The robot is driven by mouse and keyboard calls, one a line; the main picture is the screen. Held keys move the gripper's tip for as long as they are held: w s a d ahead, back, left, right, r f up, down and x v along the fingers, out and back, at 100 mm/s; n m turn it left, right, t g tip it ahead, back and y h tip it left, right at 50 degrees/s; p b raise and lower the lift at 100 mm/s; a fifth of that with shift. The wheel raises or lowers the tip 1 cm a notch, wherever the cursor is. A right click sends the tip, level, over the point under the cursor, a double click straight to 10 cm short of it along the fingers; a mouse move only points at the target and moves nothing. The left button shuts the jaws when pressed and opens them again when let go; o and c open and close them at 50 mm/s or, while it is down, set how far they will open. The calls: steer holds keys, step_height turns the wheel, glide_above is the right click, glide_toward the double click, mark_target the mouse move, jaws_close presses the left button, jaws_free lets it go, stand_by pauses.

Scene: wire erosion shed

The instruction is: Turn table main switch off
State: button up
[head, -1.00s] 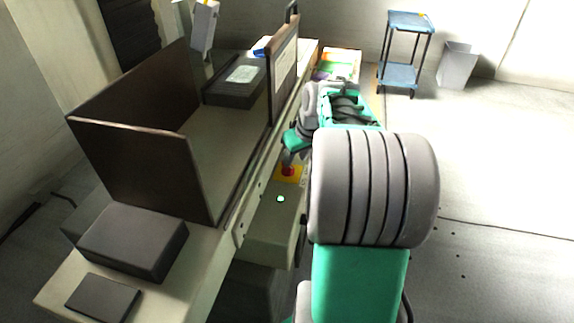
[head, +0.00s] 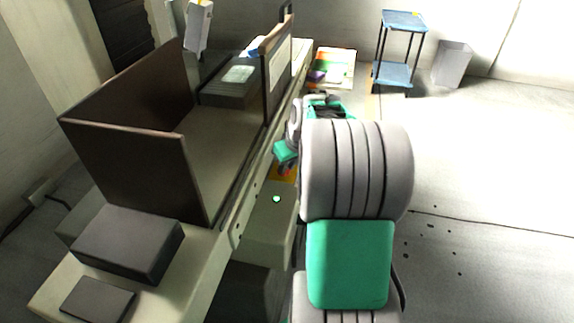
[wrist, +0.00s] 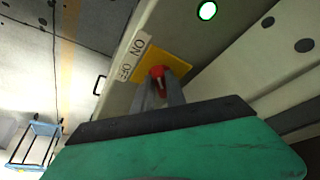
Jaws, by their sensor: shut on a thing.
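The main switch is a red knob (wrist: 157,72) on a yellow plate (wrist: 172,64), set in the pale front panel of the machine table. A white label (wrist: 131,57) beside the plate reads ON and OFF. My gripper (wrist: 158,88) is shut on the red knob in the wrist view, its grey fingers on either side. The fingers hide part of the knob, so its exact turn is hard to tell. In the head view my gripper (head: 284,168) is at the yellow plate (head: 291,174) and mostly covers the knob.
A lit green lamp (wrist: 207,11) sits on the panel near the switch; it also shows in the head view (head: 276,199). The machine table (head: 205,262) with its dark guard panels (head: 130,165) lies left. A blue trolley (head: 403,72) and grey bin (head: 452,64) stand far back.

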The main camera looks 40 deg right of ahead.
jaws_close()
steer(key=n, duration=0.1)
steer(key=n+y, duration=0.1)
steer(key=n, duration=0.1)
steer(key=shift+d+n+p, duration=0.3)
steer(key=shift+d+p, duration=0.05)
steer(key=shift+p, duration=0.05)
steer(key=n, duration=0.1)
steer(key=n+g+y+p, duration=0.1)
steer(key=n, duration=0.1)
steer(key=n+y, duration=0.1)
steer(key=n, duration=0.1)
steer(key=shift+w+d+r+p, duration=0.1)
steer(key=shift+w+d+p, duration=0.2)
steer(key=shift+d+p, duration=0.1)
steer(key=n+p, duration=0.1)
steer(key=n, duration=0.1)
steer(key=n+g+y+p, duration=0.1)
steer(key=n, duration=0.1)
steer(key=n+g+p, duration=0.1)
steer(key=shift+w+d+r+n, duration=0.1)
steer(key=shift+w+d+n, duration=0.15)
steer(key=shift+w+n, duration=0.15)
steer(key=shift+w+n+g+y+p, duration=0.2)
steer(key=shift+n+g+p, duration=0.15)
steer(key=shift+n+p, duration=0.55)
steer(key=shift+w+n+g+y+p, duration=0.1)
steer(key=shift+n+g+y+p, duration=0.2)
steer(key=shift+n+p, duration=0.55)
steer(key=shift+f, duration=0.2)
